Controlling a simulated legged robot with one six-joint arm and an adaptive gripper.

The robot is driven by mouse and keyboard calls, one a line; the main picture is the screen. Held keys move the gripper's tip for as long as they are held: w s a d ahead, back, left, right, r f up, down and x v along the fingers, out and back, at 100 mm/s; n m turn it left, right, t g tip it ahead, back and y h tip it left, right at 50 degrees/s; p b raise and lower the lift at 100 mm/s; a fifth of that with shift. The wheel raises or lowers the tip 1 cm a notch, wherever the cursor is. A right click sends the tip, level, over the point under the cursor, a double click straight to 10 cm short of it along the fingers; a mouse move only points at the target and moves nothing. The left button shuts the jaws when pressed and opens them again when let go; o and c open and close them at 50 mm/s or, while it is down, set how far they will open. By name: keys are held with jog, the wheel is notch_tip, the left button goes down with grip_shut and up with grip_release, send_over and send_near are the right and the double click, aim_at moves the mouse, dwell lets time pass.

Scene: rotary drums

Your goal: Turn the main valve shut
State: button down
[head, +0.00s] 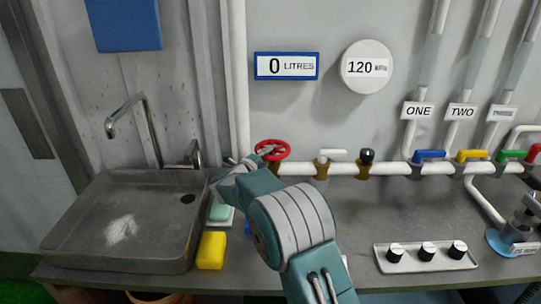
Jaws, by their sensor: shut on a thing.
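The main valve looks to be the red handwheel (274,149) on the white pipe, left of centre in the head view. My gripper (264,152) is at the left side of the wheel and shut on its rim. My arm covers the area below the wheel. The round gauge (367,67) above reads 120, and the blue-framed display (286,66) reads 0 LITRES.
A grey sink (125,225) with a tap (135,125) is at the left. A yellow sponge (211,250) lies beside it. A white-handled valve (330,156) and a black-knobbed valve (367,157) are right of the wheel.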

jog(key=shift+w+a+f+m+g+h, duration=0.1)
jog(key=shift+a+m+g+h, duration=0.1)
jog(key=shift+m+g+h, duration=0.5)
jog(key=shift+w+a+f+m+g+h, duration=0.15)
jog(key=shift+m+g+h, duration=0.35)
jog(key=shift+g+h, duration=0.25)
jog(key=shift+w+a+f+m+g+h, duration=0.1)
jog(key=shift+a+m+g+h, duration=0.1)
jog(key=shift+m+g+h, duration=0.5)
jog(key=shift+h, duration=0.25)
jog(key=c, duration=0.6)
grip_release()
jog(key=shift+w+g, duration=0.1)
jog(key=shift+g, duration=0.25)
jog(key=shift+o, duration=0.2)
jog(key=shift+a+r, duration=0.1)
jog(key=shift+a, duration=0.05)
jog(key=shift+r+m, duration=0.1)
jog(key=shift+m, duration=0.2)
jog(key=v, duration=1.2)
jog(key=shift+f, duration=0.2)
jog(key=shift+w, duration=0.1)
